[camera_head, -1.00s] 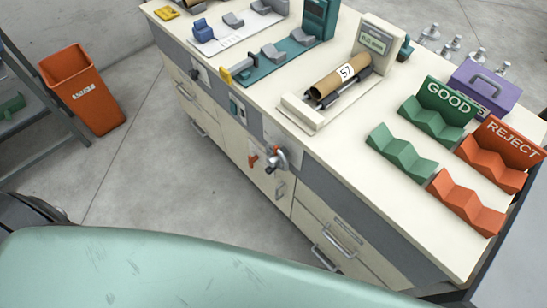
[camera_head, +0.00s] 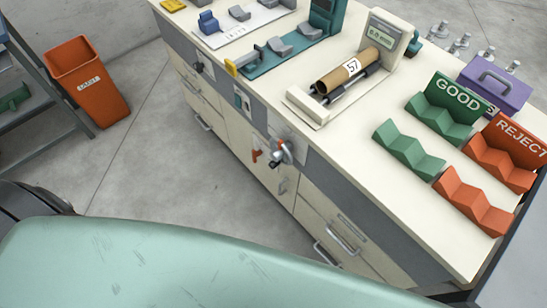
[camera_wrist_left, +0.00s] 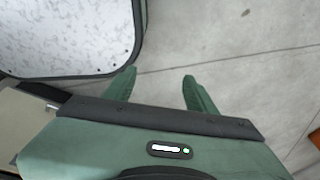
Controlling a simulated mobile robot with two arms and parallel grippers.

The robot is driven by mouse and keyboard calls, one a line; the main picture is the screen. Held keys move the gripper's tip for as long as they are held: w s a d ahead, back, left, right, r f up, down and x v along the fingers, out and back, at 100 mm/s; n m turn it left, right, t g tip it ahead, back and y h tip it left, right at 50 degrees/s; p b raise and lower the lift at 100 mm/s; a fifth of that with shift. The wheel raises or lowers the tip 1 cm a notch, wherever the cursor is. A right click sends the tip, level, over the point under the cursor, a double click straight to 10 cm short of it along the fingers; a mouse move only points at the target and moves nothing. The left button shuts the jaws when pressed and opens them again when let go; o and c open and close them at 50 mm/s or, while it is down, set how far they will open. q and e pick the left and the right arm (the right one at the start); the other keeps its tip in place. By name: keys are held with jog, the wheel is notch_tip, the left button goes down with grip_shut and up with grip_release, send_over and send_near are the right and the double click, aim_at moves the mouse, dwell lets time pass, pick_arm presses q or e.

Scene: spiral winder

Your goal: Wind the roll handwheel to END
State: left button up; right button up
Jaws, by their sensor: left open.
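A grey handwheel (camera_head: 282,152) sticks out from the front panel of the bench, below the cardboard roll. A small red-orange lever (camera_head: 256,154) sits just left of it. Any END marking is too small to read. The cardboard roll (camera_head: 348,75), labelled 57, lies on a cradle on the bench top beside a grey display unit (camera_head: 384,37). My left gripper (camera_wrist_left: 160,75) shows only in the left wrist view. Its two green fingers are apart with nothing between them, over bare floor and away from the handwheel. My right gripper is in neither view.
Green GOOD (camera_head: 455,103) and orange REJECT (camera_head: 508,150) racks stand on the bench's right, near a purple box (camera_head: 495,85). A teal fixture (camera_head: 285,50) is at the back left. An orange bin (camera_head: 90,85) stands on the floor. The floor before the bench is clear.

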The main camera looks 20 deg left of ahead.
pick_arm(q)
jog(key=w+a+f+t+b, duration=0.1)
jog(key=w+a+t+b, duration=0.15)
jog(key=w, duration=0.45)
jog(key=w+a+f+t+b, duration=0.1)
jog(key=w+a+b, duration=0.1)
jog(key=w+b, duration=0.3)
jog(key=w+a+r+t+b, duration=0.2)
jog(key=w+r+t+b, duration=0.15)
jog(key=w, duration=0.55)
jog(key=w+a+r+t+b, duration=0.1)
jog(key=w+r+t+b, duration=0.2)
jog(key=w+r+b, duration=0.35)
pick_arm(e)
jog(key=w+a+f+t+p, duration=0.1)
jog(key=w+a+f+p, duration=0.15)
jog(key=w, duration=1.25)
pick_arm(q)
jog(key=m+t+h+b, duration=0.4)
jog(key=m+h+b, duration=0.4)
jog(key=b, duration=0.8)
send_near(273, 157)
jog(key=w+h, duration=0.1)
jog(key=shift+n, duration=0.3)
jog(key=x, duration=0.7)
jog(key=shift+w+f, duration=0.2)
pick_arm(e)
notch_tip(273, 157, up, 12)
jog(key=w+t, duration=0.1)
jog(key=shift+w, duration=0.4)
